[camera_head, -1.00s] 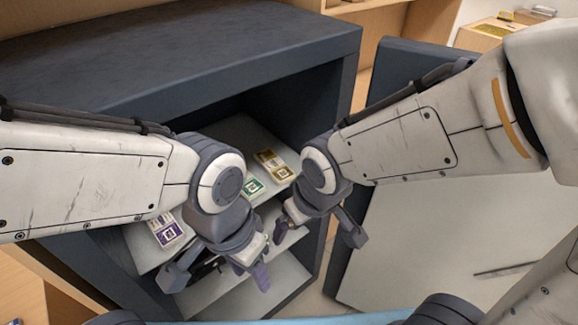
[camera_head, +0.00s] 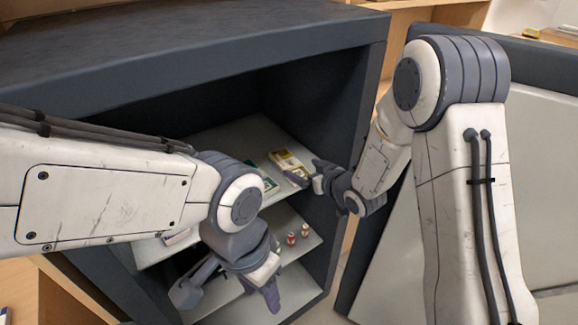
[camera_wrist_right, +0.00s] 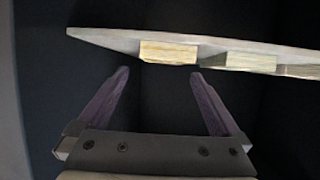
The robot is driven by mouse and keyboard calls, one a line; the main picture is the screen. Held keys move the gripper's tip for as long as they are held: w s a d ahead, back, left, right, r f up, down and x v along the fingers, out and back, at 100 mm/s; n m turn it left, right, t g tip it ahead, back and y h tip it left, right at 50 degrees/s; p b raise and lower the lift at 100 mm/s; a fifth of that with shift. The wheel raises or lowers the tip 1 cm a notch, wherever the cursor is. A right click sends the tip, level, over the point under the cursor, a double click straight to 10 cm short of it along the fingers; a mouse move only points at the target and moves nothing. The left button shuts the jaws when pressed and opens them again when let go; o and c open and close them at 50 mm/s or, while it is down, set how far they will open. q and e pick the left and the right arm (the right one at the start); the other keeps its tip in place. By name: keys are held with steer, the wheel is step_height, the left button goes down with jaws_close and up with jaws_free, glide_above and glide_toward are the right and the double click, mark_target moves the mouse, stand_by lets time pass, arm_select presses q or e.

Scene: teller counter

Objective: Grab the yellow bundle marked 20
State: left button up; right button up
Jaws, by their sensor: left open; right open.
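The yellow bundle (camera_head: 287,161) lies on the upper shelf of the dark cabinet, near its right end; its mark is too small to read. My right gripper (camera_head: 309,173) is open, just to the right of this bundle inside the cabinet. In the right wrist view the spread fingers (camera_wrist_right: 159,72) point toward the edge of a yellowish bundle (camera_wrist_right: 168,52), with nothing between them. They look apart from it. My left gripper (camera_head: 227,291) is open and empty, lower down in front of the lower shelves.
A green bundle (camera_head: 268,183) lies left of the yellow one, partly hidden by my left arm. A purple bundle (camera_head: 178,237) is mostly hidden. Small red-and-white items (camera_head: 291,239) stand on the shelf below. The cabinet's right wall (camera_head: 352,130) is close to my right gripper.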

mark_target(290, 163)
steer(key=shift+a+p+x, duration=0.15)
steer(key=shift+p+x, duration=0.05)
steer(key=shift+x, duration=1.3)
steer(key=shift+a+p+x, duration=0.15)
steer(key=shift+x, duration=1.4)
steer(key=shift+s, duration=0.15)
steer(key=c, duration=1.4)
